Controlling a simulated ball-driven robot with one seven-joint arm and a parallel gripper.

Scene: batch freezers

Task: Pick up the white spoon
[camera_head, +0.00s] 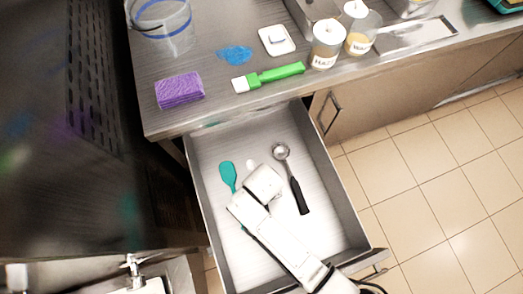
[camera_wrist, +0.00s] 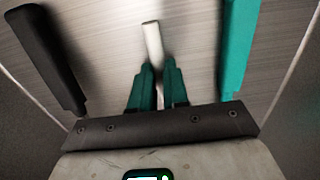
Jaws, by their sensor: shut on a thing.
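The white spoon (camera_wrist: 152,42) shows in the wrist view as a pale strip standing out between my fingertips. In the head view a small white end of it (camera_head: 250,163) shows in the open drawer, just past my wrist. The rest of it is hidden by my arm. My gripper (camera_wrist: 158,84), with teal fingers, is shut on the white spoon, low over the drawer floor. I cannot tell whether the spoon is clear of the floor.
The open drawer (camera_head: 318,150) also holds a teal spatula (camera_head: 228,174) to the left and a black-handled scoop (camera_head: 298,190) to the right. The counter above carries a purple sponge (camera_head: 180,90), a green brush (camera_head: 275,75) and labelled cups (camera_head: 327,45).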

